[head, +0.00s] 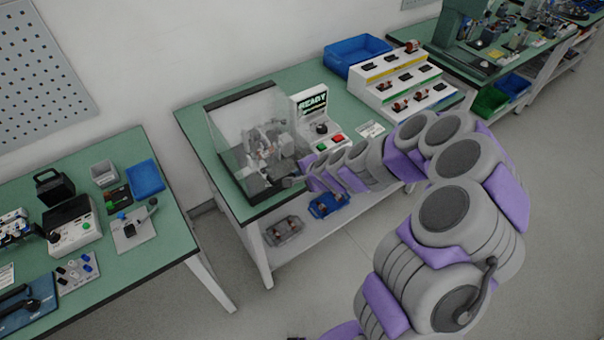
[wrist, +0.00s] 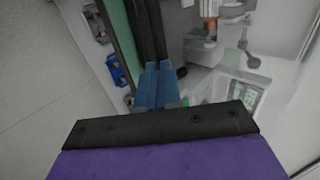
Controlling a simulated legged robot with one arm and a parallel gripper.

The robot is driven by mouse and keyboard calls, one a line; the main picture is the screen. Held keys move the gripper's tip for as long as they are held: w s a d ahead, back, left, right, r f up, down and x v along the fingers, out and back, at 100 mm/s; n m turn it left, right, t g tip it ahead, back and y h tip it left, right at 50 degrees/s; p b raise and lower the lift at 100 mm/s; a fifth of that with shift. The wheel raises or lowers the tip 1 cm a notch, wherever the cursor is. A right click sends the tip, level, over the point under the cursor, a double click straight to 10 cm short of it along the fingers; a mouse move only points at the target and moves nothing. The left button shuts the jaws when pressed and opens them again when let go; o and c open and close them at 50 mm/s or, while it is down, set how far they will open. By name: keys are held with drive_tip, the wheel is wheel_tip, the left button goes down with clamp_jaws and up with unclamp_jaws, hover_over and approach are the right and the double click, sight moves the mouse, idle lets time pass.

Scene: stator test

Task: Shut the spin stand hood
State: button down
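The spin stand (head: 265,150) stands on the green middle bench, with grey metal parts inside a clear hood (head: 225,150) that has a dark top edge. I cannot tell how far the hood is open. My gripper (head: 287,182) is low at the right front corner of the stand, partly hidden by my wrist. In the wrist view its blue fingers (wrist: 156,84) lie side by side and look shut, beside long dark bars. Nothing clearly shows between them. Clear panel and grey stand parts (wrist: 205,45) fill the right of that view.
A white control box (head: 313,103) reads READY, with red and green buttons. A stepped white rack (head: 395,78) and blue bin (head: 355,55) stand behind right. Small trays (head: 283,231) sit on the lower shelf. Another bench (head: 150,225) with devices is at left, across a floor gap.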

drive_tip(key=s+f+p+v, duration=0.1)
drive_tip(key=v, duration=1.1)
drive_tip(key=shift+s+d+f, duration=0.25)
drive_tip(key=shift+d+f, duration=0.1)
drive_tip(key=shift+d, duration=0.1)
drive_tip(key=s+a+r+n+g, duration=0.2)
drive_tip(key=s+r+n+g, duration=0.35)
drive_tip(key=s, duration=0.65)
drive_tip(key=s+d+r+n+g+h, duration=0.1)
drive_tip(key=s+d+r+n, duration=0.1)
drive_tip(key=s, duration=0.5)
drive_tip(key=s+d+r+n+g+h, duration=0.1)
drive_tip(key=s+d+r+h, duration=0.1)
drive_tip(key=s, duration=0.5)
drive_tip(key=s+d+r+n+g+h, duration=0.1)
drive_tip(key=s+d+r+n+h, duration=0.1)
drive_tip(key=s+d, duration=0.3)
drive_tip(key=shift+s+d+r+n, duration=0.2)
drive_tip(key=shift+s+r+n, duration=0.15)
drive_tip(key=shift+s+r, duration=0.6)
